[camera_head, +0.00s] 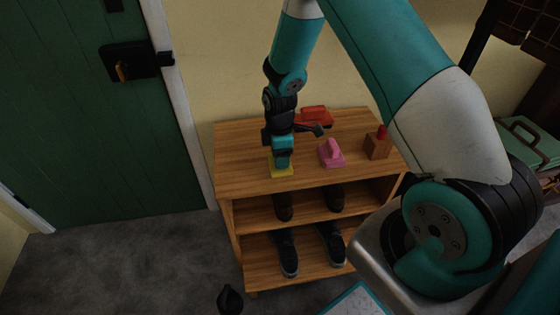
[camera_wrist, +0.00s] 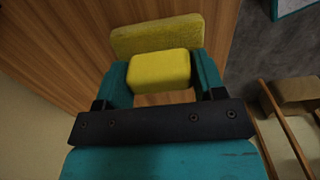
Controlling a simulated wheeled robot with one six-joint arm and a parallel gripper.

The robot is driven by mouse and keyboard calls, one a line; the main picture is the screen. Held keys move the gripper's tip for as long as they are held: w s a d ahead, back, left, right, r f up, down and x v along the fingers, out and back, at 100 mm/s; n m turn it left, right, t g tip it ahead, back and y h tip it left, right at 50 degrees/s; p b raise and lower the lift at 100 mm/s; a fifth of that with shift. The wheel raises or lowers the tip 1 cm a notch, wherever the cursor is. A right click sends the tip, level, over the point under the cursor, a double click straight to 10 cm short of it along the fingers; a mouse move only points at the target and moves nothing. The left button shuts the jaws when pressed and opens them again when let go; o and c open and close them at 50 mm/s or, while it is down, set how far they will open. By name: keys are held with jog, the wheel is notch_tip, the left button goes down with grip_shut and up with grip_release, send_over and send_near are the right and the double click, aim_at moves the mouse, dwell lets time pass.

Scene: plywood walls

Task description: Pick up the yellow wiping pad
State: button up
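The yellow wiping pad (camera_head: 284,173) is at the front left of the wooden shelf unit's top (camera_head: 235,160). In the wrist view it shows as a flat yellow slab with a block-shaped yellow handle (camera_wrist: 160,71). My gripper (camera_head: 282,162) points down over the pad in the head view and hides most of its handle. I cannot tell whether the pad still touches the wood.
A pink pad with a handle (camera_head: 331,154) stands to the right. A red pad (camera_head: 314,114) lies behind. A wooden block with a red top (camera_head: 377,146) stands farther right. Dark shoes (camera_head: 288,255) sit on the lower shelves. A green door (camera_head: 85,130) is at left.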

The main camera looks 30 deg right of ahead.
jog(key=shift+c, duration=0.9)
notch_tip(320, 180, up, 20)
jog(key=p, duration=0.3)
jog(key=shift+p, duration=0.3)
